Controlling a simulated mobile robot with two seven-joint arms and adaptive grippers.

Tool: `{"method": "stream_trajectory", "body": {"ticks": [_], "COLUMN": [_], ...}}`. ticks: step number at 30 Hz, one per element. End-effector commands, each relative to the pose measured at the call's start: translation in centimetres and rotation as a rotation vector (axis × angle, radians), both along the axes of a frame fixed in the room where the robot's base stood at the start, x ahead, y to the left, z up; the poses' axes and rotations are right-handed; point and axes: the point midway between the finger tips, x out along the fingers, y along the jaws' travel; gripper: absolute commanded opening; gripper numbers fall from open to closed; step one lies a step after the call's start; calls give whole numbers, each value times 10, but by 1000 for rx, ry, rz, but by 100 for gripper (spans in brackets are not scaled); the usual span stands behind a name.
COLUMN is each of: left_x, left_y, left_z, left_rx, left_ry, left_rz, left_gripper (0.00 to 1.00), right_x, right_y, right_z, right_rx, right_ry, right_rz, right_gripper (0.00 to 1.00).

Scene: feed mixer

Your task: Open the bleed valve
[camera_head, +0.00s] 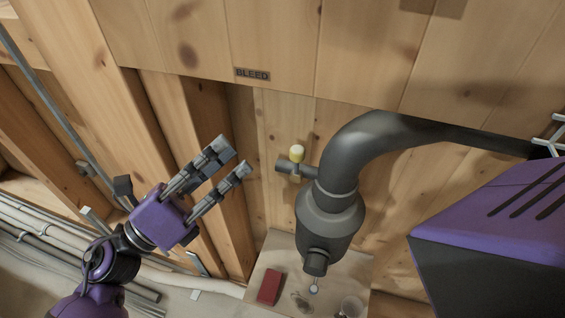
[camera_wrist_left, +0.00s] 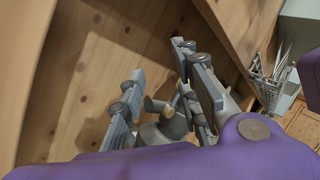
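The bleed valve (camera_head: 297,153) has a small yellow knob on a short dark side stub off the thick black pipe (camera_head: 365,150). It sits below a plate (camera_head: 252,74) marked BLEED. My left gripper (camera_head: 234,157) is to the left of the valve, with its two fingers apart and empty, pointing right and up. A gap shows between the fingertips and the stub. In the left wrist view, the stub and a small tan knob (camera_wrist_left: 168,110) appear beyond and between the spread fingers. My right gripper is not in view.
Wooden plank walls and a wooden post (camera_head: 165,110) stand behind and left of my gripper. A small shelf (camera_head: 335,268) below the pipe holds a red box (camera_head: 269,288). Metal pipes run along the lower left. A wire basket (camera_wrist_left: 268,85) shows in the wrist view.

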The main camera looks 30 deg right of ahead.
Motion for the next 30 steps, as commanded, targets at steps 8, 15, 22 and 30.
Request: {"method": "stream_trajectory", "body": {"ticks": [8,15,22,30], "left_x": [-32,-39,-49,-55], "left_y": [-34,-50,-86,-110], "left_z": [-6,-7,-4,-7], "left_rx": [243,277,274,275], "left_ry": [-630,-727,-725,-720], "left_rz": [-227,-262,-259,-257], "left_gripper": [29,29,29,29], "right_x": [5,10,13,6], "right_y": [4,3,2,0], "right_z": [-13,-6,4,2], "right_rx": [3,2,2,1], "right_ry": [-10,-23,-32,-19], "right_rz": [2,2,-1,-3], "right_gripper": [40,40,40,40]}}
